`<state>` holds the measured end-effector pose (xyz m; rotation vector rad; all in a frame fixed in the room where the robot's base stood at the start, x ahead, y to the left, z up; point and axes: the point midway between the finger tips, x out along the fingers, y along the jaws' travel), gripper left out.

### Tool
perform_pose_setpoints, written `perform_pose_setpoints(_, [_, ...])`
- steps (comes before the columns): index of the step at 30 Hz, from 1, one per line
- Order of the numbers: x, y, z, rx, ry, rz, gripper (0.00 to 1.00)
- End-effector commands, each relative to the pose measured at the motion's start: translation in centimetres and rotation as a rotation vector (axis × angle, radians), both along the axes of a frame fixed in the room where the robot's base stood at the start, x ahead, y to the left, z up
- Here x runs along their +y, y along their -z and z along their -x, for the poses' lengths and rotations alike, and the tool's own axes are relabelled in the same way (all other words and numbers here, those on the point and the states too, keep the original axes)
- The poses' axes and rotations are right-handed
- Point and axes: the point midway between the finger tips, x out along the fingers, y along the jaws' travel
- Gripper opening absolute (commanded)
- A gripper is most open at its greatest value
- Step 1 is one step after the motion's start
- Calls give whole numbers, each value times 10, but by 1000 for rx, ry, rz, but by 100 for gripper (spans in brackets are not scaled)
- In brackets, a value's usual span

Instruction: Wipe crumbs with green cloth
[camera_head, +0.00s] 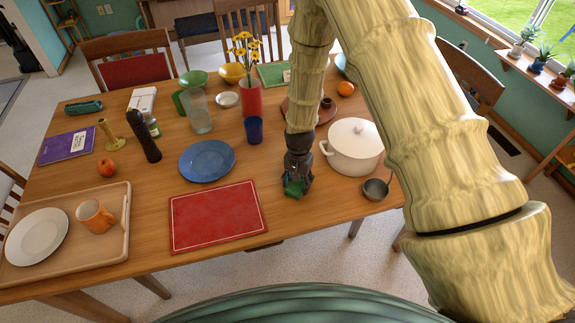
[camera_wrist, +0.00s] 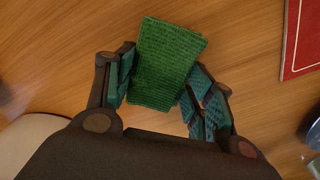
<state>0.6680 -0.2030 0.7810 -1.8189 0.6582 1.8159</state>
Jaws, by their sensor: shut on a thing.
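The green cloth (camera_wrist: 165,65) is a folded, textured rectangle between the two fingers of my gripper (camera_wrist: 158,88) in the wrist view. My gripper is shut on it. In the head view my gripper (camera_head: 295,184) points down over the wooden table (camera_head: 290,235), with a bit of the green cloth (camera_head: 294,188) showing at its tips. The cloth is at or just above the table top; I cannot tell if it touches. I see no crumbs that I can make out in either view.
A white pot (camera_head: 352,150) and a small dark ladle or cup (camera_head: 375,189) stand right of my gripper. A red placemat (camera_head: 217,214) and blue plate (camera_head: 207,161) lie left, a blue cup (camera_head: 254,130) behind. Bare table lies between gripper and placemat.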

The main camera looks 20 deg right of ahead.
Motion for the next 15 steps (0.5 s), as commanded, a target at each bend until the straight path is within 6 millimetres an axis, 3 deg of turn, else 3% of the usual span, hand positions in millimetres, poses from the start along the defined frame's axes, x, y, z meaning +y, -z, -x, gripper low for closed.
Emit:
perform_pose_setpoints(3, [0,-19,0,0,0,0,23])
perform_pose_setpoints(15, [-2,-54,2,1,1,0,23])
